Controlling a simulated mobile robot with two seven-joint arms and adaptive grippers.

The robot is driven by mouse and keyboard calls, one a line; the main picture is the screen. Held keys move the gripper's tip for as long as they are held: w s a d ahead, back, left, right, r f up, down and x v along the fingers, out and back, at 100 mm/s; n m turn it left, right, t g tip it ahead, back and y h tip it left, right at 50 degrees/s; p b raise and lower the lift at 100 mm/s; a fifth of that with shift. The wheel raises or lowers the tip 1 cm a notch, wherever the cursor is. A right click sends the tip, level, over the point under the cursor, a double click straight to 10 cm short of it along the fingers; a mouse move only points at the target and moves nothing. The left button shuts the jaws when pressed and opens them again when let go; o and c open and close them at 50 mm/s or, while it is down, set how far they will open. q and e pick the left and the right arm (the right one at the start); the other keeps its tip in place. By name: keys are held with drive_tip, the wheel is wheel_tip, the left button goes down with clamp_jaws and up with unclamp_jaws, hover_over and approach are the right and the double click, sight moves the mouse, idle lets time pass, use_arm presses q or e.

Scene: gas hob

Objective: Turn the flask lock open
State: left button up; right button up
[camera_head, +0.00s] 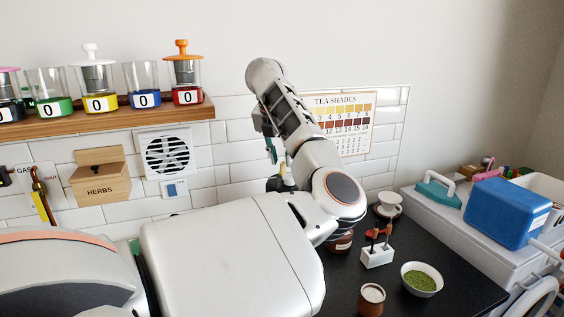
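My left arm fills the middle of the head view, and its wrist rises in front of the tiled wall. My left gripper (272,150) shows only in part beside the wrist, small and dark; whether its fingers are open or shut is unclear. A dark object with a yellow part (284,180) stands just below it, mostly hidden by my arm. I cannot tell whether it is the flask, and no lock can be made out. My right gripper is not in view.
Several numbered glass jars (100,88) stand on a wooden shelf (110,122) at the upper left. A white cutlery holder (377,256), a bowl of green powder (422,279) and a brown cup (371,300) stand on the dark counter. A blue box (506,212) is at right.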

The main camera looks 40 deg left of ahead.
use_arm(q)
drive_tip(key=shift+x, duration=0.9)
clamp_jaws()
drive_tip(key=shift+n, duration=0.3)
drive_tip(key=n+y+b, duration=0.1)
drive_tip(key=n, duration=0.1)
drive_tip(key=shift+w+n+g, duration=0.1)
drive_tip(key=shift+n+g, duration=0.2)
drive_tip(key=shift+n, duration=0.1)
drive_tip(key=n+y, duration=0.1)
drive_tip(key=n, duration=0.1)
drive_tip(key=shift+d+n+g, duration=0.1)
drive_tip(key=shift+n+g, duration=0.2)
drive_tip(key=shift+n, duration=0.1)
drive_tip(key=n+g, duration=0.1)
drive_tip(key=n, duration=0.1)
drive_tip(key=shift+r+n+y, duration=0.15)
drive_tip(key=shift+n+y, duration=0.15)
drive_tip(key=shift+w+n+g+p, duration=0.1)
drive_tip(key=shift+n+g+p, duration=0.4)
drive_tip(key=shift+n, duration=0.5)
drive_tip(key=n+p, duration=0.1)
drive_tip(key=n, duration=0.1)
drive_tip(key=n+g+p, duration=0.1)
drive_tip(key=n, duration=0.1)
drive_tip(key=shift+w+n+g+p, duration=0.1)
drive_tip(key=shift+n+g+p, duration=0.2)
drive_tip(key=shift+n, duration=0.4)
